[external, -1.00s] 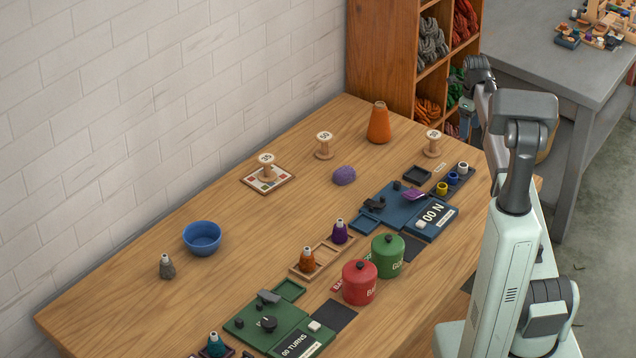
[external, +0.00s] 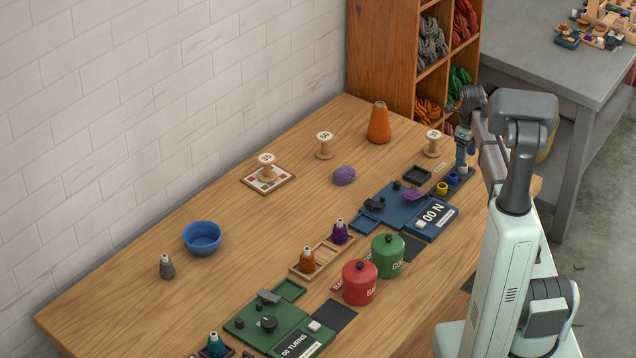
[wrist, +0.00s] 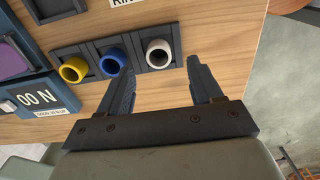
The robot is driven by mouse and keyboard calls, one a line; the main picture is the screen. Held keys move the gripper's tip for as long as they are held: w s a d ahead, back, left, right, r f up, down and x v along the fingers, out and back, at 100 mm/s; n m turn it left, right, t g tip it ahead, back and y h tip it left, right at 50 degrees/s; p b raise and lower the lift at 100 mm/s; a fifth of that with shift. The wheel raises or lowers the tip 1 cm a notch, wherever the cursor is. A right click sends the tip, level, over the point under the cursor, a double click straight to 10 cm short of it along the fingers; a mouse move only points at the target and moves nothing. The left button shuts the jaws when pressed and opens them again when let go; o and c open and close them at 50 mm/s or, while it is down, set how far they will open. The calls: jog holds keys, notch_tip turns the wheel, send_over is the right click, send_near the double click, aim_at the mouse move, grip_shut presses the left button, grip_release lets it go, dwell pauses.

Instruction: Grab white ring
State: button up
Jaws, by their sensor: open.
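The white ring (wrist: 157,44) sits in the right-hand slot of a dark three-slot holder (wrist: 92,49) in the wrist view. My gripper (wrist: 160,65) is open and empty above it. One finger shows on each side of the ring, the left one between it and the blue ring (wrist: 113,56). In the external view my gripper (external: 461,158) points down over the far end of the holder, and the white ring is mostly hidden there by the fingers.
The yellow ring (wrist: 73,64) sits left of the blue one. A blue device reading "00 N" (wrist: 40,97) lies left of the holder. A wooden spool (external: 432,145) stands close behind my gripper. The table's right edge is near.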

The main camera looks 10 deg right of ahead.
notch_tip(320, 180, down, 3)
jog(key=shift+f, duration=0.15)
jog(key=c, duration=1.1)
